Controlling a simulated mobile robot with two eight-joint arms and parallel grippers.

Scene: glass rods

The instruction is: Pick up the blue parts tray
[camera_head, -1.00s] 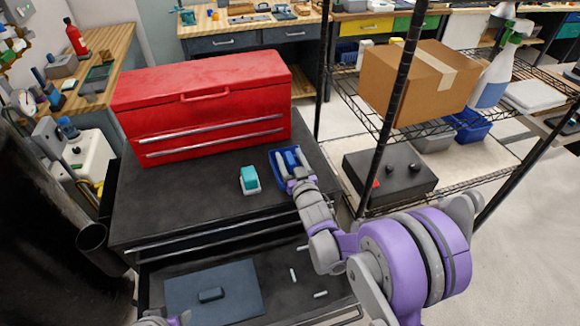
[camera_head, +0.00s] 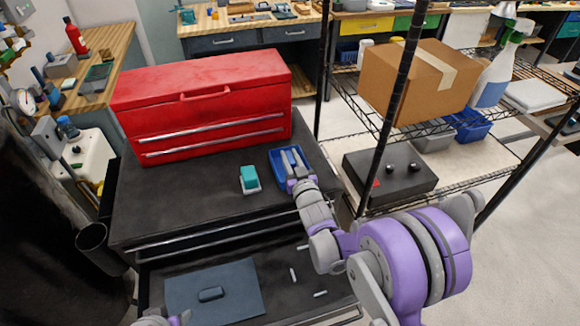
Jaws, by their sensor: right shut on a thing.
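The wrist hides the tray's near right part. I cannot tell whether the tray is clear of the surface. At the bottom left edge only a small piece of my left arm shows; its fingers are out of the picture.
A teal and white block (camera_head: 249,178) lies left of the tray. The red toolbox (camera_head: 205,105) stands behind. An open drawer (camera_head: 275,280) below holds a dark panel and several white rods. A black rack post (camera_head: 385,125) rises close on the right.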

